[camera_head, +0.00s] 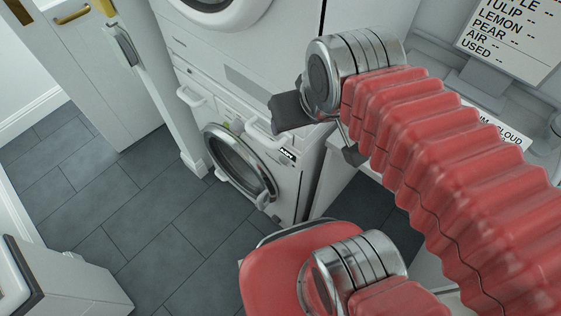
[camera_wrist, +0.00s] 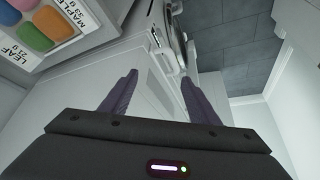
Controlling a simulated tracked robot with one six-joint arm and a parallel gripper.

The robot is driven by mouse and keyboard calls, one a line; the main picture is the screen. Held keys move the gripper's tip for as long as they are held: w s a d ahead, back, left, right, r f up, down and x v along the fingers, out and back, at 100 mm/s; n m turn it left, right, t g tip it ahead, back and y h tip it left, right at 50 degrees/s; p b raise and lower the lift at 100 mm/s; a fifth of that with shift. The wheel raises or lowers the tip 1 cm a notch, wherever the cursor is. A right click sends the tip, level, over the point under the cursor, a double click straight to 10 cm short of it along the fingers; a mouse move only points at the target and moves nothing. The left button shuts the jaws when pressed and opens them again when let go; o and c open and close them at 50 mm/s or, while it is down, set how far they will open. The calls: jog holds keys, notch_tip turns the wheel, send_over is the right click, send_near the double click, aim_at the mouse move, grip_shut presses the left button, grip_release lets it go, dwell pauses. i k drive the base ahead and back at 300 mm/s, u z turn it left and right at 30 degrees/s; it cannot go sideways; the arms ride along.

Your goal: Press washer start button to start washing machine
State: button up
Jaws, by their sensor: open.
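The white washing machine (camera_head: 284,187) stands low at the middle of the head view, with a round silver-rimmed door (camera_head: 240,163). A small dark display (camera_head: 287,154) sits at the upper right of its front. I cannot make out the start button. My gripper (camera_head: 322,134) is in front of and above the machine's upper right part in the head view, apart from the display and partly hidden by my arm. In the wrist view my gripper (camera_wrist: 159,78) is open, with two dark purple fingers spread and nothing between them. A round door edge (camera_wrist: 178,42) shows beyond the fingers.
Another white appliance (camera_head: 245,45) is above the washer. A white door with a brass handle (camera_head: 72,15) is at the left. The dark tiled floor (camera_head: 130,215) is clear. A board with coloured pads (camera_wrist: 45,25) is at the wrist view's upper left.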

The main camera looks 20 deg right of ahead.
aim_at(284, 160)
jog(key=u, duration=0.05)
jog(key=k, duration=0.5)
jog(key=u, duration=1.85)
jog(key=i, duration=0.3)
jog(key=z, duration=0.05)
